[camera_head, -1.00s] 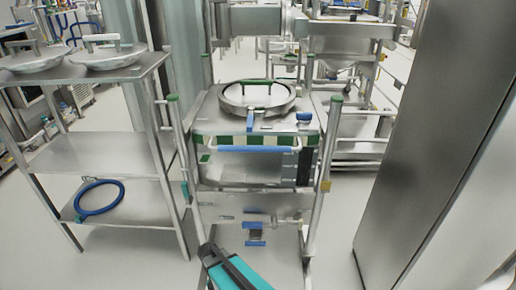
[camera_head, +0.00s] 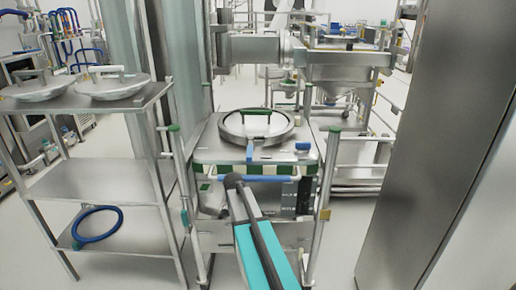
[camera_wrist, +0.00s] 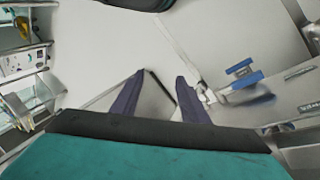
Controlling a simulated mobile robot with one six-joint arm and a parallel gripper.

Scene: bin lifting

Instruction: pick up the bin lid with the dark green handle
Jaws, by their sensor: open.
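The bin lid (camera_head: 239,130) is a round steel disc lying on the bin in the middle of the head view. Its dark green handle (camera_head: 256,112) is a bar across the top. A blue-handled clamp (camera_head: 250,150) sits at the lid's front edge. My teal arm reaches up from the bottom in front of the bin, below the lid. My gripper (camera_wrist: 160,88) shows in the wrist view as two dark, separated fingers, open with nothing between them. It points at pale floor and metal framework. The lid cannot be made out in the wrist view.
A steel shelf rack (camera_head: 85,172) stands to the left, with two lids with paler handles (camera_head: 112,84) on top and a blue hose ring (camera_head: 97,224) below. A tall steel cabinet (camera_head: 440,150) closes off the right. Posts (camera_head: 328,180) flank the bin.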

